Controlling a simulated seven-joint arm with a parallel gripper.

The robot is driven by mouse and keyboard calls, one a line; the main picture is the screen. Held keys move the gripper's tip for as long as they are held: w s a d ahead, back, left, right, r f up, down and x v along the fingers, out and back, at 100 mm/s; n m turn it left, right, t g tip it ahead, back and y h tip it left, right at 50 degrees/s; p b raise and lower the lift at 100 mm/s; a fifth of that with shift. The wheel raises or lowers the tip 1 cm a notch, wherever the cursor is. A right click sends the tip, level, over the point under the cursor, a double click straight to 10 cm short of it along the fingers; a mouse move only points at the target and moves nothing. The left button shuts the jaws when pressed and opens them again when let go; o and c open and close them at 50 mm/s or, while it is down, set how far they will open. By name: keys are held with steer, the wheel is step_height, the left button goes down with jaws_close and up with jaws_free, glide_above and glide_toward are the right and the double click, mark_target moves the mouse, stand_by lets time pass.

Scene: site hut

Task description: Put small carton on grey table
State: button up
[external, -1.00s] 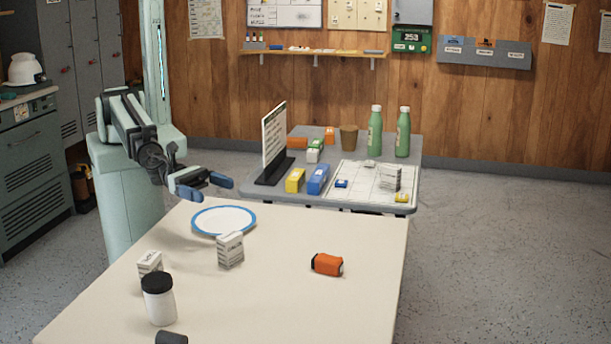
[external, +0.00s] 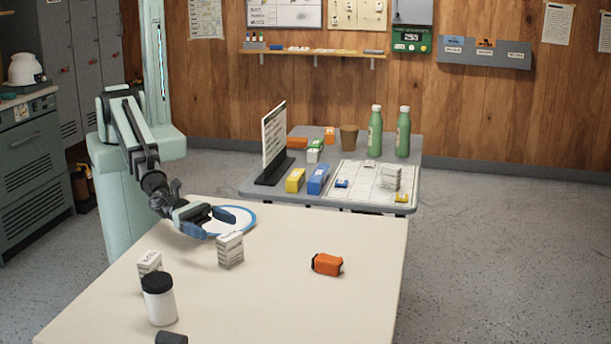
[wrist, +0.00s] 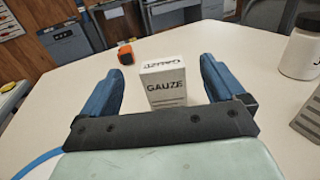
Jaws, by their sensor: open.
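In the wrist view the carton (wrist: 165,84) reads GAUZE and shows ahead of and between my fingers. A second similar white carton (external: 149,263) stands farther left, partly behind a jar. A third whitish carton (external: 390,177) stands on the grey table (external: 330,206) behind.
A black-lidded white jar (external: 159,300), a dark cylinder (external: 171,338) and an orange item (external: 327,264) are on the cream table. The grey table holds a sign (external: 274,145), green bottles (external: 375,133), a cup (external: 349,138) and small boxes.

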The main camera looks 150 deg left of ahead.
mark_target(235, 248)
steer(key=shift+f, duration=2.1)
steer(key=x, duration=0.7)
steer(key=shift+w, duration=0.3)
steer(key=c, duration=1.1)
step_height(235, 248, up, 10)
steer(key=shift+f, duration=0.15)
